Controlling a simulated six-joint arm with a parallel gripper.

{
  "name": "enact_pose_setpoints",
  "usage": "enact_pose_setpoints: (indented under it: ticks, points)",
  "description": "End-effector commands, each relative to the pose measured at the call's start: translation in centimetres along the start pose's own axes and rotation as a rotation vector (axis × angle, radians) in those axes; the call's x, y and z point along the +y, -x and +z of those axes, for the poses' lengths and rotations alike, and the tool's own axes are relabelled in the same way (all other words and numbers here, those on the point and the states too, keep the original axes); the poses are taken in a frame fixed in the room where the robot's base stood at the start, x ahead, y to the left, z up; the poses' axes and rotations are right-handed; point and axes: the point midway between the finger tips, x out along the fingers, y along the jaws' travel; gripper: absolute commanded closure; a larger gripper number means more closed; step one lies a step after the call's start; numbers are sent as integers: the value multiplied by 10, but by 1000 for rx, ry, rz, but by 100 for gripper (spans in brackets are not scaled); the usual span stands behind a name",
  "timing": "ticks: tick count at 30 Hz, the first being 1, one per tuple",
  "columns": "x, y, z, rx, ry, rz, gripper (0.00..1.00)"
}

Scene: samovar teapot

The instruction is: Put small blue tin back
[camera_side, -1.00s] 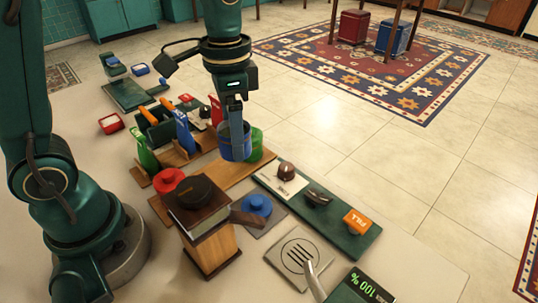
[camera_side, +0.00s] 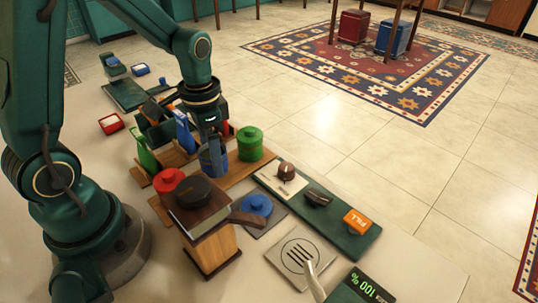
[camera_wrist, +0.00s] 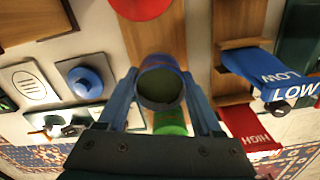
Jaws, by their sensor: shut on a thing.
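My gripper (camera_side: 213,170) is shut on the small blue tin (camera_wrist: 162,86), one finger on each side. In the wrist view the tin is open at the top, with a blue rim and a dark inside. In the side view my gripper mostly covers it. It is over the wooden board (camera_side: 232,176), between the red-lidded tin (camera_side: 168,182) and the green-lidded tin (camera_side: 250,143). Whether its base touches the board is hidden. A round blue lid (camera_side: 256,207) with a knob lies on a grey pad; it also shows in the wrist view (camera_wrist: 85,82).
A wooden stand with a dark box (camera_side: 203,205) on top is in front. Blue (camera_side: 185,130) and green (camera_side: 147,152) levers stand close behind and left of my gripper. A dark green panel with knobs (camera_side: 318,197) lies to the right.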

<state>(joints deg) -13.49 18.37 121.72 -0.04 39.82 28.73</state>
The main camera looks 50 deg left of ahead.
Motion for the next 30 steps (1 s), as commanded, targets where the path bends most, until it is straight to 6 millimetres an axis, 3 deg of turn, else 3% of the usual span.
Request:
enact_pose_setpoints:
  ticks: [4, 16, 17, 18, 19, 30]
  points:
    - [0, -15, 1, -2, 0, 1, 100]
    - [0, -20, 0, -1, 0, 0, 100]
    - [0, -19, 0, 0, 0, 0, 21]
    - [0, -19, 0, 0, 0, 0, 6]
    - [0, -19, 0, 0, 0, 0, 3]
    - [0, -16, 0, 2, 0, -1, 3]
